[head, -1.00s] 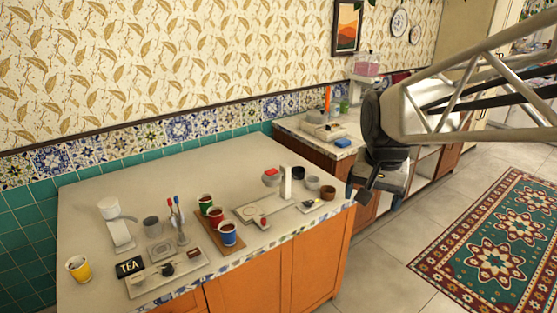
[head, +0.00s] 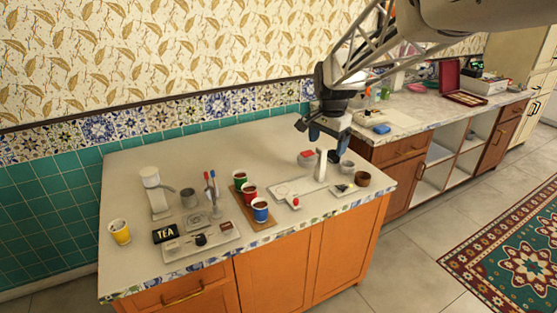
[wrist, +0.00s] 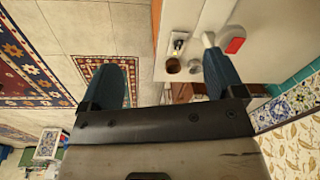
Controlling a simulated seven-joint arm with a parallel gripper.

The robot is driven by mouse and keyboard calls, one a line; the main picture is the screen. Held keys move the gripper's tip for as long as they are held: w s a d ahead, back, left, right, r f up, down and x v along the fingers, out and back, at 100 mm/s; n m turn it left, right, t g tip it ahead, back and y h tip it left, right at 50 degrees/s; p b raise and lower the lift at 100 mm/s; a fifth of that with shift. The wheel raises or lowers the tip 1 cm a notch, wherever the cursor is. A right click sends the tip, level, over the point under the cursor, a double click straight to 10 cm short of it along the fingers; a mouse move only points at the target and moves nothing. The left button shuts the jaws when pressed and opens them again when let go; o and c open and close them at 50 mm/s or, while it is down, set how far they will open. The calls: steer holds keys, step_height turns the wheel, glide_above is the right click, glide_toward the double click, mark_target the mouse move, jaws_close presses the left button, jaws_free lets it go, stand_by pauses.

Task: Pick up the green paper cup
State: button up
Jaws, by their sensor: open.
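The green paper cup (head: 239,181) stands upright at the back of a small brown wooden tray (head: 243,208) on the counter in the head view. A red cup (head: 249,193) and a blue cup (head: 261,212) stand in front of it in a row. My gripper (head: 314,135) is open and empty above the counter's back right part, to the right of and higher than the green cup. In the wrist view its two blue fingers (wrist: 165,82) are spread wide with nothing between them. The green cup is not seen in the wrist view.
A white tray with a stand (head: 321,166) lies between the cups and the right edge, with a brown cup (head: 362,178) near it. A cup with blue and red sticks (head: 210,186), a TEA box (head: 165,233) and a yellow cup (head: 119,232) are left.

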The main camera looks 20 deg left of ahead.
steer(key=w+a+f+m, duration=0.1)
steer(key=w+a+f, duration=0.3)
steer(key=a, duration=0.4)
steer(key=w+a+f+m, duration=0.1)
steer(key=w+a+f, duration=0.3)
steer(key=a, duration=0.4)
steer(key=m+g, duration=0.1)
steer(key=m, duration=0.1)
glide_above(240, 179)
steer(key=w, duration=0.3)
step_height(240, 179, down, 12)
steer(key=shift+s+a+f, duration=0.15)
steer(key=shift+a+f, duration=0.05)
steer(key=shift+a, duration=0.25)
steer(key=shift+f, duration=0.1)
steer(key=shift+f, duration=1.15)
steer(key=shift+f, duration=0.15)
steer(key=shift+s+a+f, duration=0.1)
steer(key=shift+f, duration=2.4)
steer(key=c, duration=0.7)
